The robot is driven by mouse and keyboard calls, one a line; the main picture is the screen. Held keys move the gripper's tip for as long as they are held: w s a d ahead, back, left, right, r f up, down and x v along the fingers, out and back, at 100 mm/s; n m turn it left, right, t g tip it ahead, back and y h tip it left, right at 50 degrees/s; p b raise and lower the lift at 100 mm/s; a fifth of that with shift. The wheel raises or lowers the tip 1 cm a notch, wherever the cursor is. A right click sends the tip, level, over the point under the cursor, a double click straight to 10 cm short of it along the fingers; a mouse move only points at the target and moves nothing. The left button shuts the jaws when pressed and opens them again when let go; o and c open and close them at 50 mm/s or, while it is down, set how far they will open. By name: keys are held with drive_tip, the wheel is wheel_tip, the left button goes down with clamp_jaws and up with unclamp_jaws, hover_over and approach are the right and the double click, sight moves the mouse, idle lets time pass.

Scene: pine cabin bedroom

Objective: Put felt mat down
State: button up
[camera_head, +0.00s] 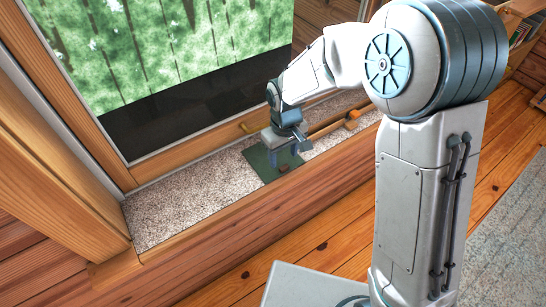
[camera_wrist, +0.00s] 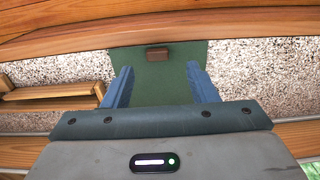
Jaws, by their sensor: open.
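The felt mat (camera_head: 259,157) is a dark green sheet lying flat on the speckled window sill. It also shows in the wrist view (camera_wrist: 160,80), reaching the sill's wooden edge. My gripper (camera_head: 284,162) is over the mat, pointing down, with its two blue fingers (camera_wrist: 160,78) spread apart above the green surface. A small brown block (camera_wrist: 157,53) is on the mat near its edge, beyond the fingertips and not between them. In the head view part of the mat is hidden by my gripper.
The speckled sill (camera_head: 190,197) is bare to the left of the mat. A wooden object with a long bar (camera_head: 327,125) lies to the right, close to my gripper. The window (camera_head: 180,60) rises behind, and a wooden front edge (camera_head: 215,217) borders the sill.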

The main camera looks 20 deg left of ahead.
sight(283, 166)
drive_tip(key=f, duration=0.4)
drive_tip(key=shift+w+f, duration=0.25)
drive_tip(key=shift+f, duration=0.1)
drive_tip(key=c, duration=1.1)
drive_tip(key=shift+r, duration=0.1)
drive_tip(key=shift+c, duration=0.2)
